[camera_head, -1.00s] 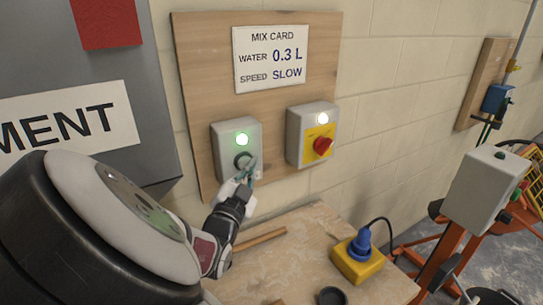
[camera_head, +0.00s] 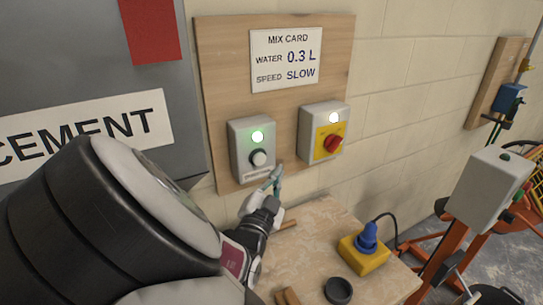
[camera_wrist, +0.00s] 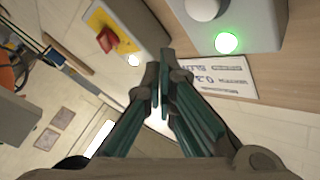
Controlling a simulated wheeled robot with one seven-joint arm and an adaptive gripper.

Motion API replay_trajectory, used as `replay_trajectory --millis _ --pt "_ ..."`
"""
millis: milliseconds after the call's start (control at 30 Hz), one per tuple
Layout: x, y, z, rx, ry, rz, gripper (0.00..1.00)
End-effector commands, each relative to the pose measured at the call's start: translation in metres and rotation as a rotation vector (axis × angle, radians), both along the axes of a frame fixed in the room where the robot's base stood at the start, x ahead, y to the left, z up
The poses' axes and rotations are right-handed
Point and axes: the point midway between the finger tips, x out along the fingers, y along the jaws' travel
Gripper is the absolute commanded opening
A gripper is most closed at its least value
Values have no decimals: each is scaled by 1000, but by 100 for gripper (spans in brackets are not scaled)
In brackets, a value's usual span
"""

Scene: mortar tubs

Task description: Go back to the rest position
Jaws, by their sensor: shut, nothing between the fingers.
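My gripper (camera_head: 276,176) is shut and empty, in front of the wooden board (camera_head: 275,100), just below and right of a grey box (camera_head: 243,163) with a white knob (camera_head: 258,158) and a lit green lamp (camera_head: 257,137). It looks apart from the knob. In the wrist view the shut fingers (camera_wrist: 161,85) point toward the board, with the green lamp (camera_wrist: 227,43) and knob at upper right. A second grey box (camera_head: 313,150) has a red switch (camera_head: 333,143) on a yellow plate and a lit white lamp.
A worn wooden table (camera_head: 315,225) lies below, bearing a yellow box with a blue plug (camera_head: 365,246), a black ring (camera_head: 338,291) and wooden pieces. A grey cabinet marked CEMENT (camera_head: 60,60) stands left. An orange-framed machine with a grey box (camera_head: 487,185) stands right.

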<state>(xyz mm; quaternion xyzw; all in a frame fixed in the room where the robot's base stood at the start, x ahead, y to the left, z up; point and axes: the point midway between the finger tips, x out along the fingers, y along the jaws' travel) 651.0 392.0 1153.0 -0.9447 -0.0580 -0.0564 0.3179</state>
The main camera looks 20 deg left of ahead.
Motion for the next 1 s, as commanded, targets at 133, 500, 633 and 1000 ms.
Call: replay_trajectory --millis 133,500,633,1000 --pt "0 0 0 0 0 0 0" --pt "22 -21 2 13 115 -27 0" --pt "46 -51 5 27 294 -36 0" --pt "49 -137 50 28 703 103 0"
